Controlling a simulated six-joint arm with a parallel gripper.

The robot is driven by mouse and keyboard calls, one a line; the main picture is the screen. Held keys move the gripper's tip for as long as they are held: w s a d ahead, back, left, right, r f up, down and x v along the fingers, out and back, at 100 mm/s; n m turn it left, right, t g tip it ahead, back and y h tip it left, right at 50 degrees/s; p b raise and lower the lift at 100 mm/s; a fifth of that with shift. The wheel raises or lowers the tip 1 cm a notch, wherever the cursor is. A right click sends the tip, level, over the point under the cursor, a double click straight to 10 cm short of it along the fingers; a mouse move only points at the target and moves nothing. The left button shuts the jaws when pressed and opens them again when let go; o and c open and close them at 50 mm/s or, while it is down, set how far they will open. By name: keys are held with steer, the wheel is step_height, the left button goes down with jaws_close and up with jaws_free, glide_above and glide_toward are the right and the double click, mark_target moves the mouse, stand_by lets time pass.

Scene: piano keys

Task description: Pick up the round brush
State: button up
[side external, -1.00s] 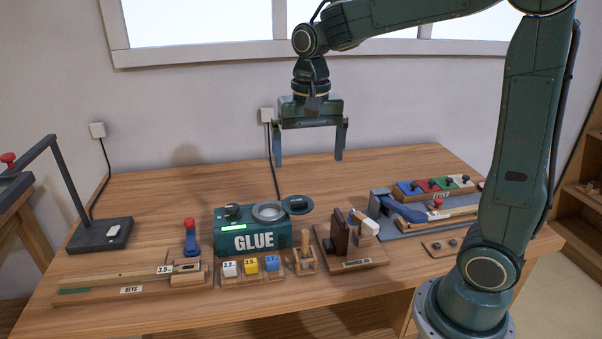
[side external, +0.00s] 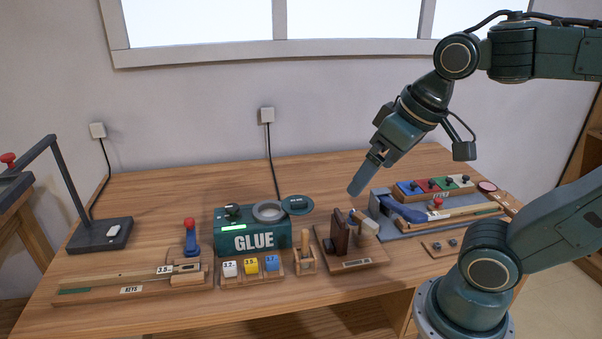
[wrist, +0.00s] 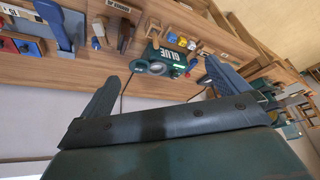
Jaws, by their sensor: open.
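A wooden-handled tool, which looks like the round brush (side external: 306,241), stands upright in a small wooden holder (side external: 305,267) right of the coloured blocks. Its bristles are hidden, so I cannot be sure of its type. It also shows small in the wrist view (wrist: 152,25). My gripper (side external: 357,187) is in the air, up and to the right of this tool, above the far part of the bench, tilted down and left. In the wrist view its two fingers (wrist: 160,88) are wide apart with nothing between them.
A green GLUE box (side external: 252,236) stands left of the holder, behind white, yellow and blue blocks (side external: 250,265). A stand with dark and pale pieces (side external: 340,234) is close on the right. A blue lever tool (side external: 400,207) lies farther right. The back of the bench (side external: 160,190) is clear.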

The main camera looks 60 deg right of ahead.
steer(key=shift+s+a+f+n+t, duration=0.1)
steer(key=shift+s+f+n+t, duration=0.15)
steer(key=shift+s, duration=0.25)
steer(key=shift+s+f+n+t, duration=0.1)
steer(key=shift+s+f+n, duration=0.05)
steer(key=shift+s+n, duration=0.25)
steer(key=c, duration=1.2)
steer(key=shift+c, duration=0.2)
steer(key=w+d+f+n+g+y, duration=0.1)
steer(key=w+d+f+n+g, duration=0.1)
steer(key=w+f+n, duration=0.3)
steer(key=w+d+f+n+g, duration=0.3)
steer(key=w+f+n, duration=0.3)
steer(key=w+n, duration=0.6)
steer(key=shift+d+f+n+g+y, duration=0.25)
steer(key=shift+n+g+y, duration=0.1)
steer(key=shift+n+y, duration=0.1)
